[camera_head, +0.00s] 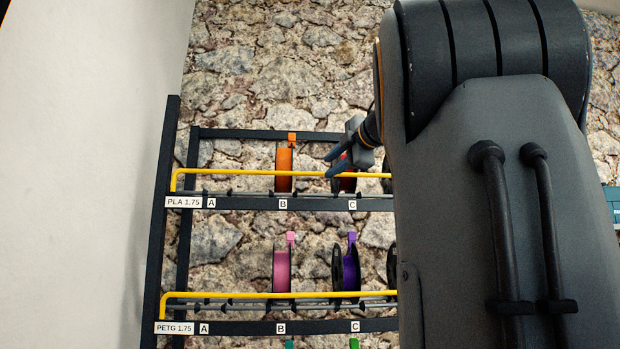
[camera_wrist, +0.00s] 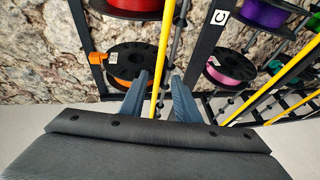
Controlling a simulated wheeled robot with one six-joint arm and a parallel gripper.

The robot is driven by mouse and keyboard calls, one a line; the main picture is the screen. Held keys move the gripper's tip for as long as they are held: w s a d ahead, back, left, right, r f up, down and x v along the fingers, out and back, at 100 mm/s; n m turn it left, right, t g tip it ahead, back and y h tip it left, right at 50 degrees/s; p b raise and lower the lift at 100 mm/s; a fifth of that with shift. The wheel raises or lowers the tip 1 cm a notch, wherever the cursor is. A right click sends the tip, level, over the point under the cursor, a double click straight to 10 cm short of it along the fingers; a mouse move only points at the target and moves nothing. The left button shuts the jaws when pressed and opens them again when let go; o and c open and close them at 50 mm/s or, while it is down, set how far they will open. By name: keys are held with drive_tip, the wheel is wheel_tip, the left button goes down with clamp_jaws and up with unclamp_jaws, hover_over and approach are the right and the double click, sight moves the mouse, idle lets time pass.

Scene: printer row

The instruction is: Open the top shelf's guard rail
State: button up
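The top shelf's guard rail (camera_head: 235,172) is a yellow bar. It runs across the front of the shelf labelled PLA 1.75 and bends down at its left end. My gripper (camera_head: 329,165) is at the rail near the C position, with its dark blue fingers pointing left in the head view. In the wrist view, the fingers of my gripper (camera_wrist: 160,75) are apart, and the yellow rail (camera_wrist: 165,52) runs through the gap between them. I see no finger pressing on the rail. My arm hides the rail's right part in the head view.
An orange spool (camera_head: 284,168) stands at B and a red spool (camera_head: 347,184) at C behind the rail. The lower PETG shelf has its own yellow rail (camera_head: 230,295), with a pink spool (camera_head: 281,268) and a purple spool (camera_head: 351,270). A white wall (camera_head: 80,170) stands left.

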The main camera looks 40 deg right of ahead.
sight(320, 173)
drive_tip(key=shift+p+x, duration=1.3)
drive_tip(key=shift+x, duration=2.65)
clamp_jaws()
